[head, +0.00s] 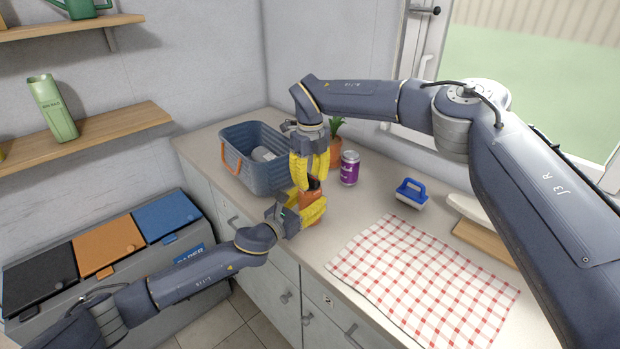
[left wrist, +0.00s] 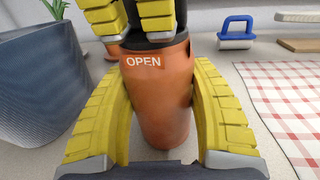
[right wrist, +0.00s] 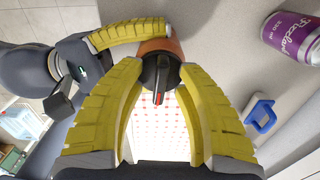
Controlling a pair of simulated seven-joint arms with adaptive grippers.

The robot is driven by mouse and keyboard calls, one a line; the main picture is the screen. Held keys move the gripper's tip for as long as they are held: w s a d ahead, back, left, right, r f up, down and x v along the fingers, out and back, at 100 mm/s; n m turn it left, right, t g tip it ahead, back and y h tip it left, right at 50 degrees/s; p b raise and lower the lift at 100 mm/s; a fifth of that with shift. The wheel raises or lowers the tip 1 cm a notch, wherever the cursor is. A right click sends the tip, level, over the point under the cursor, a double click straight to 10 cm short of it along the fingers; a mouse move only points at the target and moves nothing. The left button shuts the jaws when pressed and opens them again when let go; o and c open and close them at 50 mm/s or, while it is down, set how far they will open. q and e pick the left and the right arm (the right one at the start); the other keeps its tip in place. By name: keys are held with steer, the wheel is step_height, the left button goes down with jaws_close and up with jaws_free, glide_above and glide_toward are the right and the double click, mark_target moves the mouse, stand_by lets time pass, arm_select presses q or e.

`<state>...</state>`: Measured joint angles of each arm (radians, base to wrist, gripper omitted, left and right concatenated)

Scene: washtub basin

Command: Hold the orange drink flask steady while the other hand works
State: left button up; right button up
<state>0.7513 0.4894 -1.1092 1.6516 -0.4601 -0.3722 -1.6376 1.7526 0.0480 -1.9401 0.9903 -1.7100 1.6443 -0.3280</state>
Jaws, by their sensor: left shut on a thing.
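The orange drink flask (head: 306,199) stands upright near the counter's front edge, mostly hidden by my grippers in the head view. In the left wrist view its orange body (left wrist: 160,95) bears the word OPEN under a black cap (left wrist: 155,42). My left gripper (head: 315,210) is shut on the flask's body, one yellow finger on each side. My right gripper (head: 310,186) is above it, pointing down, its fingers on either side of the black cap, which also shows in the right wrist view (right wrist: 160,75). I cannot tell whether they press on the cap.
A blue-grey basket (head: 240,172) with an orange handle stands left of the flask. A purple can (head: 349,168) and a potted plant (head: 336,148) stand behind it. A blue-handled brush (head: 411,194), a checked cloth (head: 420,285) and a wooden board (head: 485,242) lie to the right.

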mark_target(310, 176)
step_height(310, 176, up, 12)
stand_by(0.8)
arm_select(q)
steer(key=o, duration=1.1)
steer(key=shift+o, duration=0.2)
